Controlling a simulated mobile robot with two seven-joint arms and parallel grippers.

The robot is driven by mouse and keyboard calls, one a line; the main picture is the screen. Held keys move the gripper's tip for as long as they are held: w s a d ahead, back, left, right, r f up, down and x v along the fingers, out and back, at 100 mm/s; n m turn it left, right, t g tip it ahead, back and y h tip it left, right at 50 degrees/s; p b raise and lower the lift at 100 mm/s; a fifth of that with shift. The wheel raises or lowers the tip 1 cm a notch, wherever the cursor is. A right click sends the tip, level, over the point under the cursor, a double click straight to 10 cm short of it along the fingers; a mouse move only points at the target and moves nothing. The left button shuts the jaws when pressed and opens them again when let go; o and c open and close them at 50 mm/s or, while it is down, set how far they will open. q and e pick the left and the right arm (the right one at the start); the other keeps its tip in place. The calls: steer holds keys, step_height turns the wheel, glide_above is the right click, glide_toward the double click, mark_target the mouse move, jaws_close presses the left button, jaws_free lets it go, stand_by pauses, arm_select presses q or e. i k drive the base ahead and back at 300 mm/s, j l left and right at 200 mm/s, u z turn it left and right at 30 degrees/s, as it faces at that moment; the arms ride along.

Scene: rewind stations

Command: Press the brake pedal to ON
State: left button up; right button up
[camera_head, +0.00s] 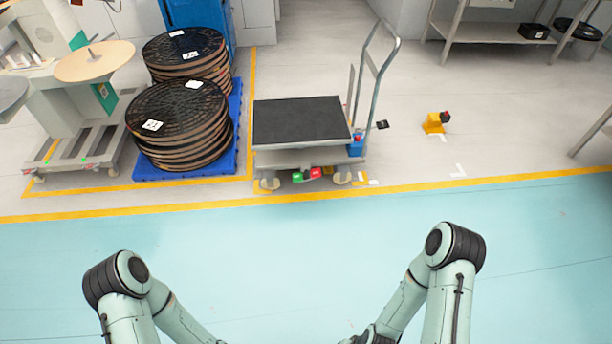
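A brake pedal with a green part (297,177) and a red part (315,173) sits low at the front edge of a cart (283,157) with a dark top and an upright handle. The pedal is small here, and I cannot tell which side is pressed. My two arms show at the bottom, well short of the cart. Both grippers are out of the picture; only a dark piece at the end of my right forearm shows at the bottom edge.
Stacked dark reels (178,122) stand on a blue pallet (234,130) left of the cart. A machine (75,145) is further left. A yellow block (433,124) lies on the floor right of the cart. The teal floor (285,260) before the yellow line is clear.

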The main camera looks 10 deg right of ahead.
mark_target(315, 173)
steer(key=i, duration=0.9)
steer(key=i+j+z, duration=0.1)
steer(key=i, duration=0.85)
steer(key=i+j, duration=0.2)
steer(key=i, duration=0.7)
